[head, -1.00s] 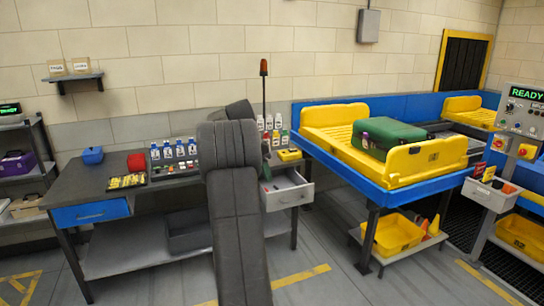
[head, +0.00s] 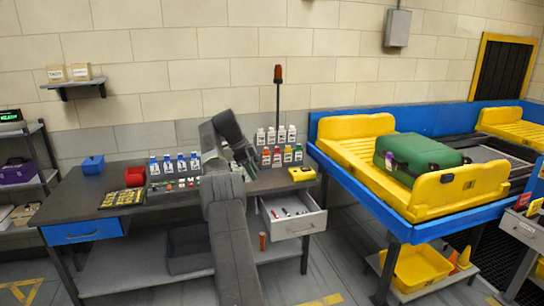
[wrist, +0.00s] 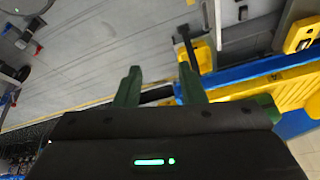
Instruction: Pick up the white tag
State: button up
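I cannot pick out a white tag for certain in either view. An open white drawer (head: 301,226) under the workbench's right end holds several small dark, red and pale items, too small to name. My gripper (wrist: 160,88) shows two green fingers standing apart with nothing between them in the wrist view. In the head view my arm hides part of the bench's middle, with its end over the bench left of the drawer.
The dark workbench (head: 70,204) carries blue-capped bottles (head: 168,164), a red box (head: 135,176) and a yellow device (head: 302,174). A green suitcase (head: 428,154) lies in a yellow tray (head: 440,192) on the blue-edged conveyor at right. Floor in front is clear.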

aim_at(291, 134)
jog(key=i+l+u, duration=0.2)
jog(key=i+l, duration=0.6)
jog(key=i, duration=0.2)
jog(key=i+l+u, duration=0.15)
jog(key=i+l, duration=0.75)
jog(key=i+l+u, duration=0.2)
jog(key=i+l, duration=0.7)
jog(key=l, duration=0.2)
